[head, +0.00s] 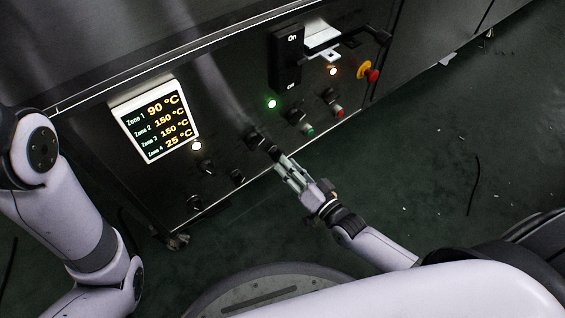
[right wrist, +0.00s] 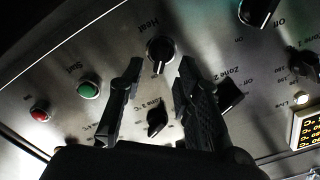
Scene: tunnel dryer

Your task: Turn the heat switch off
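The heat switch (right wrist: 160,52) is a round black knob with a light pointer mark, under the label "Heat" in the right wrist view. My right gripper (right wrist: 159,72) is open, with its two dark fingers apart on either side of the knob. I cannot tell whether either finger touches it. In the head view my right gripper (head: 272,149) reaches the lower part of the control panel (head: 225,135), its fingertips close to the black knobs there.
Close by are the Zone 3 knob (right wrist: 157,122), the Zone 2 knob (right wrist: 230,93), a green button (right wrist: 88,89) and a red button (right wrist: 39,112). A display (head: 157,121), a large On/Off switch (head: 286,58) and a red emergency knob (head: 371,74) share the panel.

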